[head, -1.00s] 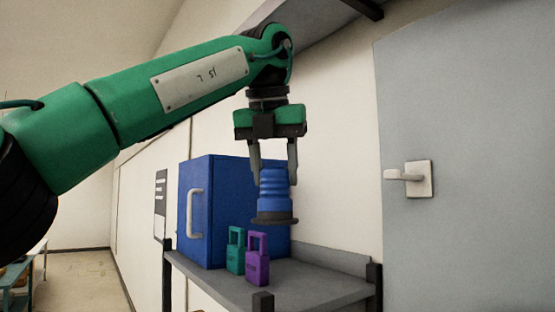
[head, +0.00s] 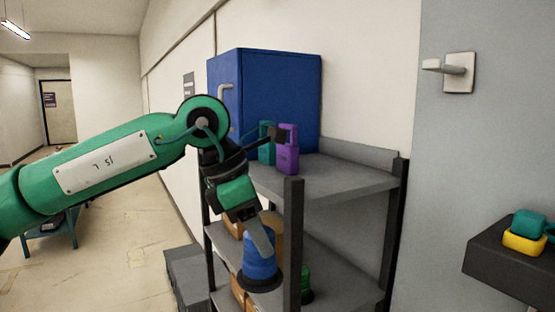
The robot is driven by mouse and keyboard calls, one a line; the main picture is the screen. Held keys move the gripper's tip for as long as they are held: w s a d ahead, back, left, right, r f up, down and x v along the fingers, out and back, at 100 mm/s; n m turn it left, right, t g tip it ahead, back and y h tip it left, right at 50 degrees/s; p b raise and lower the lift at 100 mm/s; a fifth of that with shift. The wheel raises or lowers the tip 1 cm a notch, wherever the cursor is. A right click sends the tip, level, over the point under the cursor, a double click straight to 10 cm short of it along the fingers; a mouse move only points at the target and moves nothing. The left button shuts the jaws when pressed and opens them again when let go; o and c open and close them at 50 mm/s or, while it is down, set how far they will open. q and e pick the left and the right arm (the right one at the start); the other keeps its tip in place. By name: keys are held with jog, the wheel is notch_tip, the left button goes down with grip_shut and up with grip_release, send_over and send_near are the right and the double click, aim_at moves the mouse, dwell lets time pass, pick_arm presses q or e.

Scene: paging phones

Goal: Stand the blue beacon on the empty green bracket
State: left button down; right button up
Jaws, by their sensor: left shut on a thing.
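My left gripper (head: 262,243) points down at the front of the shelf unit and is shut on the blue beacon (head: 259,268). The beacon is a ribbed blue cylinder with a dark, wide base. It is held roughly upright at the height of the lower shelf; I cannot tell whether its base touches anything. A green object (head: 306,283) shows just right of it, partly hidden by the shelf's front post. I cannot tell whether it is a bracket or another beacon. No empty green bracket shows clearly. My right gripper is out of view.
The grey upper shelf (head: 345,182) carries a blue cabinet (head: 275,95), a teal padlock (head: 266,150) and a purple padlock (head: 288,157). A dark front post (head: 293,240) stands close right of the beacon. Brown boxes (head: 277,228) sit behind it. A dark ledge (head: 510,265) at right holds yellow and teal items.

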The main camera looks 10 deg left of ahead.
pick_arm(q)
jog(key=s+a+f+m+g+y, duration=0.1)
jog(key=f+m, duration=0.6)
jog(key=f, duration=1)
jog(key=s+a+f+m+g+y, duration=0.2)
jog(key=s+a+f+m, duration=0.4)
jog(key=f, duration=1.1)
jog(key=s+a+f+m+g+y, duration=0.1)
jog(key=s+a+f+m+g, duration=0.2)
jog(key=f, duration=1.5)
jog(key=s+a+m, duration=0.1)
jog(key=a+m, duration=0.2)
jog(key=m, duration=0.2)
jog(key=shift+m, duration=0.3)
jog(key=shift+s+a, duration=0.1)
jog(key=shift+a, duration=0.05)
